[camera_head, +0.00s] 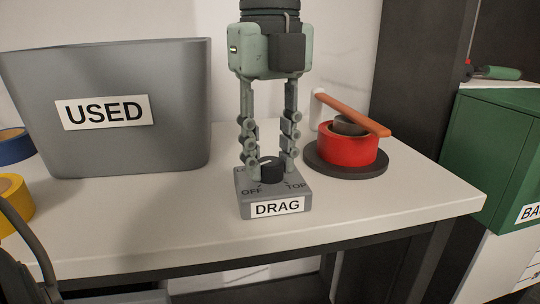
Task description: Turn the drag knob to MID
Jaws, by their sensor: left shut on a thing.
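The drag knob (272,171) is a black round knob on top of a small grey box (245,208) labelled DRAG. OFF is printed at the left of the knob and TOP at the right. My left gripper (270,163) comes down from above with its two fingers on either side of the knob, shut on it.
A grey bin (140,145) labelled USED stands left of the box. A red reel (346,150) with an orange handle (350,114) sits on a dark disc at the right. Blue (14,146) and yellow (14,196) rolls lie far left. The front of the bench (380,205) is clear.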

